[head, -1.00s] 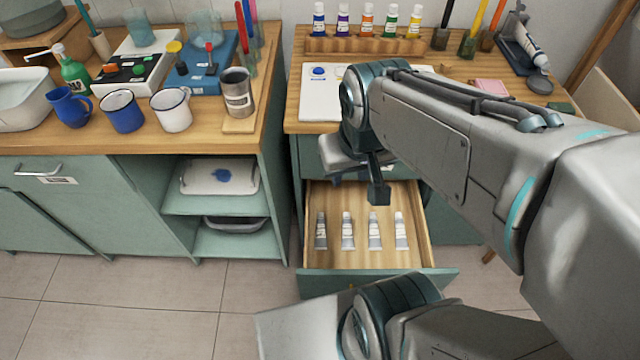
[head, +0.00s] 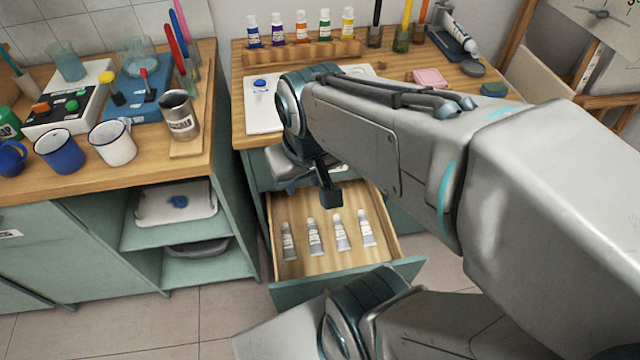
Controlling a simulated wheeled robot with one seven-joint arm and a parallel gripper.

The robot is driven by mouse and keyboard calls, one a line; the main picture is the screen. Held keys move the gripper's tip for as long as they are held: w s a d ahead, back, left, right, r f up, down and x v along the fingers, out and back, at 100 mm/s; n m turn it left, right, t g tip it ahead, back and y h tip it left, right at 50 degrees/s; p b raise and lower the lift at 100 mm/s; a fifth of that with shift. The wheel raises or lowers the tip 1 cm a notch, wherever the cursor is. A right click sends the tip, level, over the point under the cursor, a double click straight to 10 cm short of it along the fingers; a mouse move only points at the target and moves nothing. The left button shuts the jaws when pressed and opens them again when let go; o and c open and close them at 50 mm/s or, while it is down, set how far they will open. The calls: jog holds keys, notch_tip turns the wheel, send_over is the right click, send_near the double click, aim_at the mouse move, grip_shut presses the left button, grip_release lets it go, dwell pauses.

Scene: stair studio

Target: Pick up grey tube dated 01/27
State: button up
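Several grey paint tubes lie side by side in the open wooden drawer (head: 345,262). From left to right they include the leftmost tube (head: 289,243), a second tube (head: 314,238), a third tube (head: 341,233) and the rightmost tube (head: 366,229). Each has a pale cap and a white label. The label writing is too small to read, so I cannot tell which is dated 01/27. My gripper (head: 310,192) hangs above the back of the drawer, apart from the tubes. Its fingers look spread, with nothing seen between them.
The desk (head: 240,130) above the drawer holds a paint bottle rack (head: 300,54), a white sheet (head: 262,118) and a pink block (head: 430,77). Mugs, including a white mug (head: 112,146), and a metal can (head: 180,118) stand on the left counter. An open shelf (head: 190,262) lies left of the drawer.

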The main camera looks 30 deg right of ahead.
jog(key=o, duration=0.4)
jog(key=shift+o, duration=1.2)
jog(key=w+d+f+b, duration=0.1)
jog(key=w+f+b, duration=0.1)
jog(key=f+b, duration=0.2)
jog(key=w+d+f+b, duration=0.2)
jog(key=f+b, duration=0.3)
jog(key=f, duration=0.3)
jog(key=shift+w+f+m, duration=0.25)
jog(key=shift+w+m, duration=0.05)
jog(key=shift+w, duration=0.3)
jog(key=m+b, duration=0.2)
jog(key=b, duration=2)
send_near(340, 231)
notch_tip(340, 231, down, 4)
jog(key=b, duration=0.2)
jog(key=shift+s+r+h+b, duration=0.1)
jog(key=shift+r+h+b, duration=0.05)
jog(key=shift+h+b, duration=0.25)
jog(key=shift+w+b+x, duration=0.25)
jog(key=shift+b+x, duration=0.4)
jog(key=shift+x, duration=0.65)
jog(key=shift+w+b+x, duration=0.2)
jog(key=shift+b+x, duration=0.4)
jog(key=shift+x, duration=0.75)
